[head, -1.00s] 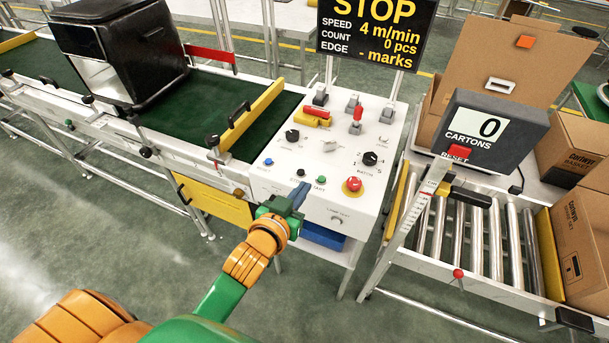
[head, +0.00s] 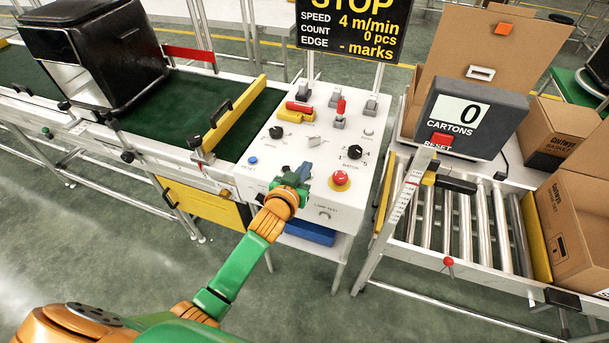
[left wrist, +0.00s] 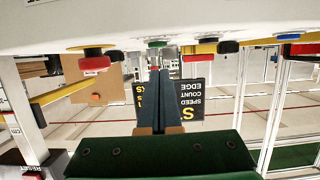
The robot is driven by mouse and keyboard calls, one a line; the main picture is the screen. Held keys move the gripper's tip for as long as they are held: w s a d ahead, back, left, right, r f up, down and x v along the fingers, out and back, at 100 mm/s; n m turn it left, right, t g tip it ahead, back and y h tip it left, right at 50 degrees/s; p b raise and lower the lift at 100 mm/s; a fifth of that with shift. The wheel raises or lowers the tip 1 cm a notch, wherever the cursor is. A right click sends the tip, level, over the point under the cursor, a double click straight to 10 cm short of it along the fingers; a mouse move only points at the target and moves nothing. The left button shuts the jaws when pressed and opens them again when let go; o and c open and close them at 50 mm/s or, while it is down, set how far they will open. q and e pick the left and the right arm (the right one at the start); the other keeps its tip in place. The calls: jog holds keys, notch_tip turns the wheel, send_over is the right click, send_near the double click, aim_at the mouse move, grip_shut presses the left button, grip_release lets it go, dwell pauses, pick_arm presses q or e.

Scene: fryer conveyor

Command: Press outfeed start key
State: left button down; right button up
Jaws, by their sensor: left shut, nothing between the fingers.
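The white control panel (head: 345,190) stands between the conveyors, with a blue key (head: 253,160), dark knobs and a red mushroom button (head: 340,178) on it. My left gripper (head: 304,171) is over the panel's front part, shut and empty, its blue-grey fingers together. In the left wrist view, which is upside down, the green key (left wrist: 157,43) lies straight beyond the fingertips (left wrist: 158,72). I cannot tell whether they touch. My right gripper is not in view.
A sign (head: 350,30) behind the panel reads STOP, 4 m/min, 0 pcs. The green belt (head: 190,110) carries a black fryer-like box (head: 95,55) at left. A roller conveyor (head: 450,220), a cartons counter (head: 470,118) showing 0 and cardboard boxes (head: 580,215) are at right.

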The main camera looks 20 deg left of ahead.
pick_arm(q)
jog(key=shift+s+f, duration=0.15)
jog(key=shift+f, duration=0.8)
